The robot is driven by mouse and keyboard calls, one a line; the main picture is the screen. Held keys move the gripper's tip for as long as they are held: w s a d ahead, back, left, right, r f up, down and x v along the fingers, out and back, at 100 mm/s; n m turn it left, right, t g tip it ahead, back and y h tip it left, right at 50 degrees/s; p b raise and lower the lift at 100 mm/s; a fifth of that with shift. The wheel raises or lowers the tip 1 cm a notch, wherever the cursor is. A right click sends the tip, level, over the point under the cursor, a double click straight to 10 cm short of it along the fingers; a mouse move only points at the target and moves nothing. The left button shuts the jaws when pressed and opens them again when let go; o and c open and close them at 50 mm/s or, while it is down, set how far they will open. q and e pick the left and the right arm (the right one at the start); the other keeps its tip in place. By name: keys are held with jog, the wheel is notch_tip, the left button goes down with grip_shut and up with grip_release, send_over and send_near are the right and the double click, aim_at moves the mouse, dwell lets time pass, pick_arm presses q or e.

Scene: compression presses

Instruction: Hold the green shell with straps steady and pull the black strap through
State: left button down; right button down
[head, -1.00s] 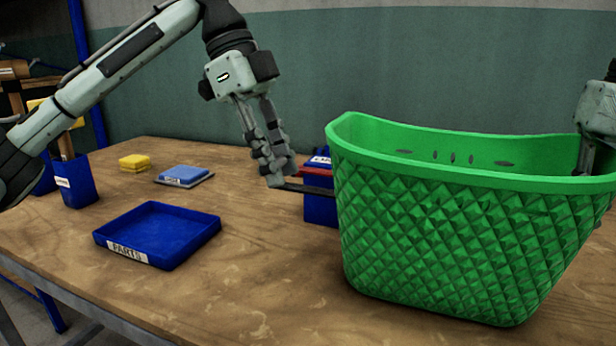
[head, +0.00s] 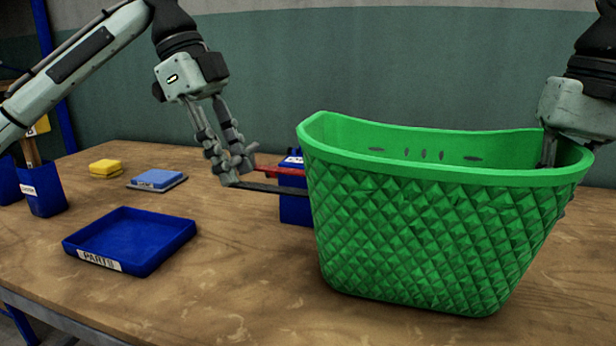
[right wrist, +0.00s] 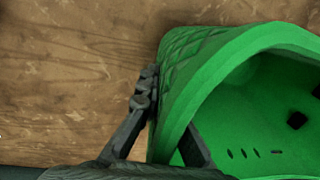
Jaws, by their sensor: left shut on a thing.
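The green shell (head: 430,225) stands upright on the table, a basket-like body with a diamond-patterned wall and slots inside. My left gripper (head: 232,178) is shut on the free end of the black strap (head: 272,189), left of the shell. The strap runs nearly level to the shell's left side. My right gripper (head: 546,155) is at the shell's right rim. In the right wrist view, its fingers (right wrist: 168,122) straddle the shell wall, one outside and one inside. The inner fingertip is partly hidden by the shell.
A blue labelled tray (head: 130,238), a yellow block (head: 105,168), a blue pad (head: 158,179) and a blue cup (head: 44,195) are further left. The front table is clear.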

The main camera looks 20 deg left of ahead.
pick_arm(q)
jog(key=shift+a, duration=0.25)
jog(key=c, duration=1.1)
grip_release()
jog(key=shift+d, duration=0.1)
jog(key=shift+o, duration=0.2)
jog(key=v, duration=1.2)
pick_arm(e)
jog(key=c, duration=1.6)
grip_release()
jog(key=shift+c, duration=0.2)
